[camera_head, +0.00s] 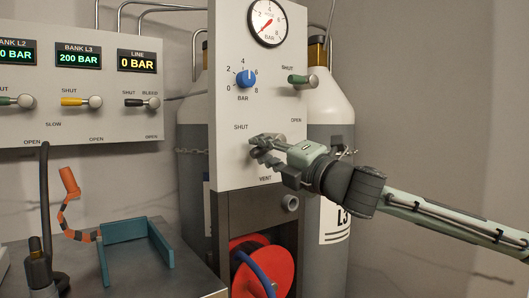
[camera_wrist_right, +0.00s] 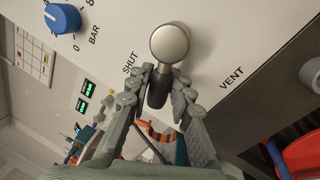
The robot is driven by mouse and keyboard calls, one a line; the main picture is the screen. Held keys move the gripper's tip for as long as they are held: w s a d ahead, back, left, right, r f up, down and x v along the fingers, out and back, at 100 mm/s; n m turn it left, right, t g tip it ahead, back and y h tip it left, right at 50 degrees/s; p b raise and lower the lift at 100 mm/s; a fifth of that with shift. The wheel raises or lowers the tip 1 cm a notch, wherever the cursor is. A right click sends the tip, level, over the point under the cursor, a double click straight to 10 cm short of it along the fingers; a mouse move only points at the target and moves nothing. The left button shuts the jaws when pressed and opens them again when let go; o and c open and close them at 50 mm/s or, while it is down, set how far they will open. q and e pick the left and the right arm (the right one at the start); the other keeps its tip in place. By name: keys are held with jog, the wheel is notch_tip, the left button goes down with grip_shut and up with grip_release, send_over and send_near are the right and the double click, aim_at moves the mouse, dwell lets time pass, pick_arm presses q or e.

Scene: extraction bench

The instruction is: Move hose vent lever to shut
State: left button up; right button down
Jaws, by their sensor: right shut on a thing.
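The hose vent lever shows in the right wrist view as a round metal hub with a dark handle (camera_wrist_right: 157,92) below it. The SHUT label is at its left and the VENT label at its right; the handle points between them. My right gripper (camera_wrist_right: 160,100) has its fingers on both sides of the handle, shut on it. In the head view my right gripper (camera_head: 264,150) is at the lower part of the upright panel (camera_head: 230,160), between SHUT and VENT, and hides most of the lever. My left gripper is not in view.
Above are a blue pressure knob (camera_head: 245,77), a green lever (camera_head: 301,80) and a gauge (camera_head: 266,23). A red hose reel (camera_head: 252,262) is below the panel. A teal holder (camera_head: 137,245) and an orange jointed piece (camera_head: 68,181) are on the bench at left. Gas cylinders (camera_head: 331,110) stand behind.

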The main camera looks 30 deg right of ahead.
jog(key=m, duration=0.1)
jog(key=r+m+h, duration=0.1)
jog(key=m, duration=0.1)
jog(key=shift+a+p, duration=0.15)
jog(key=shift+p, duration=0.15)
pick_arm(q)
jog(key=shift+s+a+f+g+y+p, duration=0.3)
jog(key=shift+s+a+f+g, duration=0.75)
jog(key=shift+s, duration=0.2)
pick_arm(e)
jog(key=shift+r+m, duration=0.3)
jog(key=shift+m, duration=0.8)
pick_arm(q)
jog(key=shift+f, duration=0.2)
pick_arm(e)
jog(key=shift+h, duration=0.4)
jog(key=c, duration=1.3)
grip_release()
